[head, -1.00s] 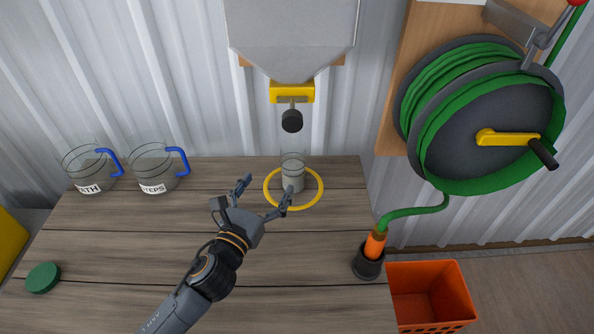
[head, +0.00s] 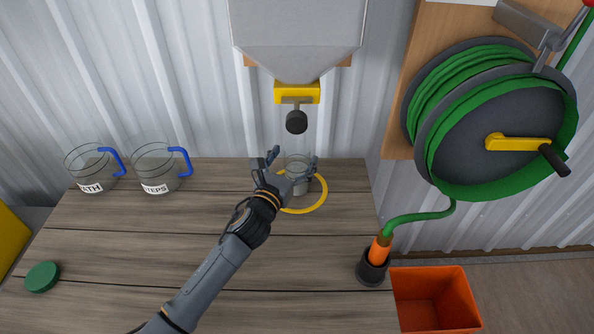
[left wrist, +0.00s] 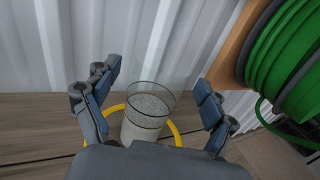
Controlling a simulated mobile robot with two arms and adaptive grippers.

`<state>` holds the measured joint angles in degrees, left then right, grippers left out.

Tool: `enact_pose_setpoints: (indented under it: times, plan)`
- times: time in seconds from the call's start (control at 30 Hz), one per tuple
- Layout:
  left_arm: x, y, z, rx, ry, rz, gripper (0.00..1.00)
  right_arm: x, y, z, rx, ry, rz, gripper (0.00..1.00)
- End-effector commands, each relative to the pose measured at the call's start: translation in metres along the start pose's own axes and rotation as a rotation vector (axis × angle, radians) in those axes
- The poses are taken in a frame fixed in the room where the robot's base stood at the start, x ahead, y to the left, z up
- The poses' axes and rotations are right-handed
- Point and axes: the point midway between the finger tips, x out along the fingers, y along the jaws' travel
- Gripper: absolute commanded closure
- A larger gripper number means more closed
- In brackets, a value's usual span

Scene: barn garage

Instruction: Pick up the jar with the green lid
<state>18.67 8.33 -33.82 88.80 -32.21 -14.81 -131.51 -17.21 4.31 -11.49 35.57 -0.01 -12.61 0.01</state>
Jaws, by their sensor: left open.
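A clear glass jar (head: 299,184) with pale grainy contents stands upright inside a yellow ring on the wooden table, under the hopper spout. It has no lid on it; its open rim shows in the left wrist view (left wrist: 148,112). A green lid (head: 42,277) lies apart on the table at the left front. My left gripper (head: 293,158) is open, with its fingers to either side of the jar. In the left wrist view the fingers (left wrist: 154,96) stand apart with the jar between them, and the palm hides the jar's base. My right gripper does not show.
A grey hopper (head: 296,35) with a yellow gate (head: 297,93) and black knob (head: 297,122) hangs above the jar. Two glass jugs with blue handles (head: 157,170) stand back left. A green hose reel (head: 490,120), hose nozzle (head: 380,250) and orange bin (head: 435,300) are on the right.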

Motion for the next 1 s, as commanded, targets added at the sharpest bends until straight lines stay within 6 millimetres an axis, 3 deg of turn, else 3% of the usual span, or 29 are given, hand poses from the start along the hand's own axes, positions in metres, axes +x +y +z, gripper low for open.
enact_pose_setpoints:
  times: [0.13, 0.43, 0.83, 1.0]
  plan:
    - [0.018, 0.0, 0.0, -0.001, 0.0, 0.0, 0.16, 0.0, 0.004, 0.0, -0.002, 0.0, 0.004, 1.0]
    - [0.022, 0.0, 0.0, 0.0, 0.001, 0.0, 0.18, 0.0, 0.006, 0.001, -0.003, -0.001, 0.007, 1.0]
    - [0.021, 0.0, -0.001, 0.0, 0.001, 0.0, 1.0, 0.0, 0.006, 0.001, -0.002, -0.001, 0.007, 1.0]
    - [0.022, 0.0, 0.001, 0.0, -0.002, -0.001, 1.0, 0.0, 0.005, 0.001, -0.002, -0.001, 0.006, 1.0]
